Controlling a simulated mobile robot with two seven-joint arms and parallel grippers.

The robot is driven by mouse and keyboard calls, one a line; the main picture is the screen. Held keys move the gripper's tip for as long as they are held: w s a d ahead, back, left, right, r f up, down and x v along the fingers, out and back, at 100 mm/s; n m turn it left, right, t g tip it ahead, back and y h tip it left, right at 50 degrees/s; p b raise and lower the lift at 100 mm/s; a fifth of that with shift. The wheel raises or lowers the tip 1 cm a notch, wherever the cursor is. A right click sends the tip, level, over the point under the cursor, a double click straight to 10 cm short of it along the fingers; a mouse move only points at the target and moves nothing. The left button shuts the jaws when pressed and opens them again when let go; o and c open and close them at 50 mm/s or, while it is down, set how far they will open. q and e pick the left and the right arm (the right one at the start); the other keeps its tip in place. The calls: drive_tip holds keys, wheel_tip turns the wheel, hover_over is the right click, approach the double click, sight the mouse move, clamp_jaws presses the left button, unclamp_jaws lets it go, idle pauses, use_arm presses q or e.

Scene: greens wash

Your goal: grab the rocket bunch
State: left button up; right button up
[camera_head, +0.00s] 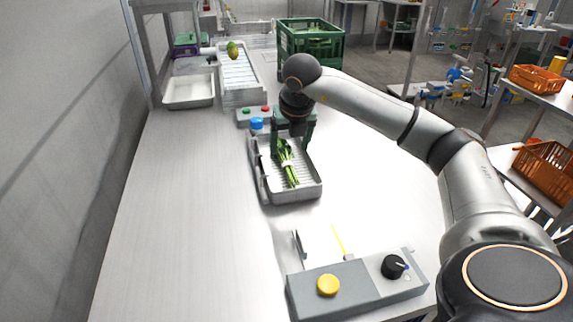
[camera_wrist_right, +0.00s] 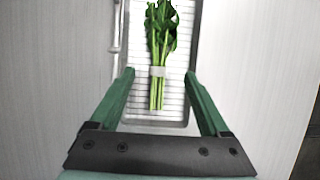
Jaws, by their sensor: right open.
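The rocket bunch (camera_head: 292,174) is a green leafy bundle with a pale band around its stems. It lies in a shallow metal tray with a ribbed bottom (camera_head: 314,188) in the middle of the bench. In the right wrist view the bunch (camera_wrist_right: 162,40) lies lengthwise, its leaves at the top and its stems toward me. My right gripper (camera_head: 292,146) is open above the tray. Its green fingers (camera_wrist_right: 159,75) stand to either side of the banded stems in the wrist view, with gaps on both sides. My left gripper is not in view.
A control box with a yellow button (camera_head: 328,285) and a black knob stands at the near edge. Behind the tray are a small button box (camera_head: 246,117), a white bin (camera_head: 190,91), a ribbed conveyor (camera_head: 238,72) and a green crate (camera_head: 312,43). The bench's left side is clear.

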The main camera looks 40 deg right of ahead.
sight(286, 158)
drive_tip(key=x, duration=0.6)
drive_tip(key=shift+w+d+f, duration=0.15)
drive_tip(key=shift+w+f, duration=0.15)
drive_tip(key=shift+w, duration=0.05)
clamp_jaws()
idle(0.4)
